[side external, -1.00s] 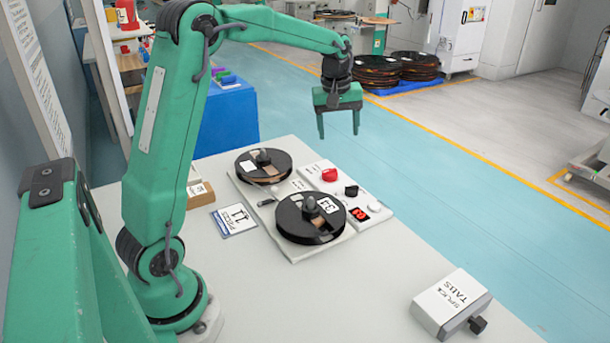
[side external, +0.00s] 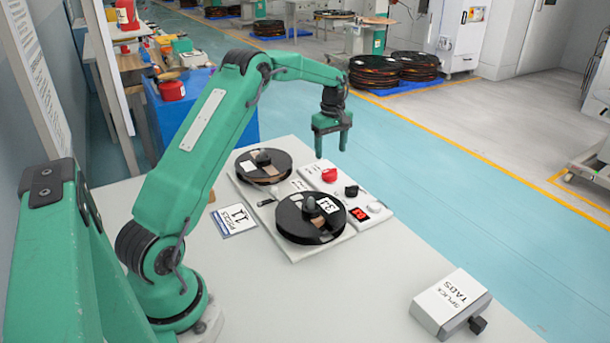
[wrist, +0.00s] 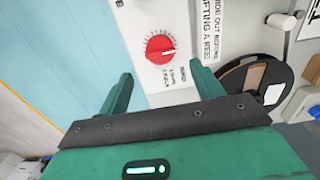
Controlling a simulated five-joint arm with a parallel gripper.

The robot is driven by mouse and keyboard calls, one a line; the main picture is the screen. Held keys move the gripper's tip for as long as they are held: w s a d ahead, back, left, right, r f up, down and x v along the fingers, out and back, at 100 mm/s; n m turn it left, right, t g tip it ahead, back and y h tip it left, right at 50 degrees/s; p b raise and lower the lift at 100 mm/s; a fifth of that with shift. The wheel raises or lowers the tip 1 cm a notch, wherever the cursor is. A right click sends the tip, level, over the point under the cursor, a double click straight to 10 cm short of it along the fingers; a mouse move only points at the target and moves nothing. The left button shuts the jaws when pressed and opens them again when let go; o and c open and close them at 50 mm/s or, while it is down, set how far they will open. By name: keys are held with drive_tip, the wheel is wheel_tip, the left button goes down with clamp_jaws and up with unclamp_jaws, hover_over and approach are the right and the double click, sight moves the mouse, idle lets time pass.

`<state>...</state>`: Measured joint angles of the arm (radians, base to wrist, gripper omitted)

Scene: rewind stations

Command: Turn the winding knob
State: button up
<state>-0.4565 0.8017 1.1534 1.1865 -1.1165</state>
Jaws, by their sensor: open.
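A round red knob (side external: 329,175) sits on the white control panel beside the reels. In the wrist view the red knob (wrist: 160,48) has a white pointer line and a dial scale around it; the small label below it is hard to read. A black knob (side external: 351,191) is on the same panel. My gripper (side external: 331,152) is open and empty above the panel, apart from the red knob. In the wrist view my gripper (wrist: 161,78) has one finger on each side of the picture, with the red knob beyond the gap.
Two dark reels, a far one (side external: 263,166) and a near one (side external: 310,218), lie on a white base. A red display (side external: 358,214) and a white button (side external: 375,207) are on the panel. A splice tabs box (side external: 450,303) stands front right.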

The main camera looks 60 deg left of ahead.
sight(330, 170)
drive_tip(key=shift+f, duration=0.1)
drive_tip(key=shift+f, duration=3.8)
drive_tip(key=c, duration=1)
drive_tip(key=shift+o, duration=0.2)
